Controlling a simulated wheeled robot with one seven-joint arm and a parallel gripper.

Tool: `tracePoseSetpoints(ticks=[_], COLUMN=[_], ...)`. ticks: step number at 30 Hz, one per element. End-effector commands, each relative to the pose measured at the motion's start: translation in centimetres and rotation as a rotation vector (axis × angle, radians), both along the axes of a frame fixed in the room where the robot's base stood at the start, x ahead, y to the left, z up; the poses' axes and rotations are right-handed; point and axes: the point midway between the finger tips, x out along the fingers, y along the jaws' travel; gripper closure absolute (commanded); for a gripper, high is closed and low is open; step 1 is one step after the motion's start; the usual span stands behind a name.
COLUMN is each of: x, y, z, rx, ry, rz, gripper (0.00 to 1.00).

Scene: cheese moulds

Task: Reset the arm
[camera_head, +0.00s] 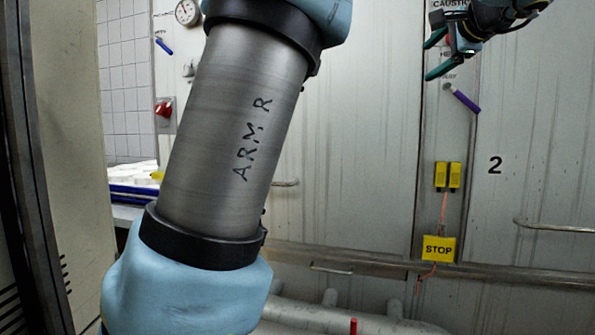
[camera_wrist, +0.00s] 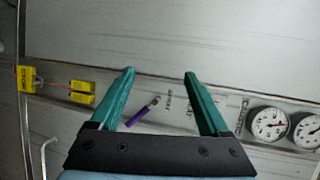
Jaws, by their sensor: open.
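My gripper (camera_head: 437,56) is at the top right of the head view, with its teal fingers apart and nothing between them. In the wrist view my gripper (camera_wrist: 158,75) shows both teal fingers spread wide and empty. Beyond them is a metal wall panel, seen turned on its side. My arm crosses the left and middle of the head view and hides part of the wall behind it.
Metal doors carry a yellow STOP sign (camera_head: 439,248), yellow boxes (camera_head: 447,176) and a purple-handled lever (camera_head: 465,99). Handrails (camera_head: 552,227) and pipes run low along the wall. Gauges (camera_wrist: 268,124) show in the wrist view. The space around my gripper looks clear.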

Motion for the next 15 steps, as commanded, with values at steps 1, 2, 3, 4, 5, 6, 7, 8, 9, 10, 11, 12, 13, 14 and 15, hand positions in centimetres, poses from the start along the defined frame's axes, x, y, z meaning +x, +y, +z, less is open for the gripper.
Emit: tracePoseSetpoints(ticks=[1,2,3,4,5,6,7,8,9,10,11,12,13,14,15], x=[1.0,1.4,2.0,2.6,3.0,3.6,4.1,4.4,4.8,4.9,4.9,4.7,4.5,4.1,3.4], y=[1.0,1.5,2.3,3.0,3.8,5.1,6.2,7.4,9.2,10.6,12.0,13.9,15.4,16.8,18.8], z=[-1.3,-2.2,-3.6,-4.7,-5.9,-7.7,-9.2,-10.8,-13.1,-14.8,-16.5,-18.7,-20.3,-21.9,-24.0], rx=[0.0,-0.003,-0.008,-0.013,-0.021,-0.033,-0.047,-0.062,-0.087,-0.109,-0.136,-0.175,-0.208,-0.242,-0.293], ry=[0.038,0.062,0.098,0.127,0.159,0.206,0.244,0.287,0.348,0.393,0.438,0.496,0.538,0.581,0.634], rz=[0.012,0.017,0.025,0.034,0.043,0.058,0.072,0.09,0.116,0.138,0.16,0.195,0.224,0.254,0.298], gripper=[0.21,0.21,0.21,0.21,0.21,0.21,0.21,0.21,0.21,0.21,0.21,0.21,0.21,0.21,0.21])
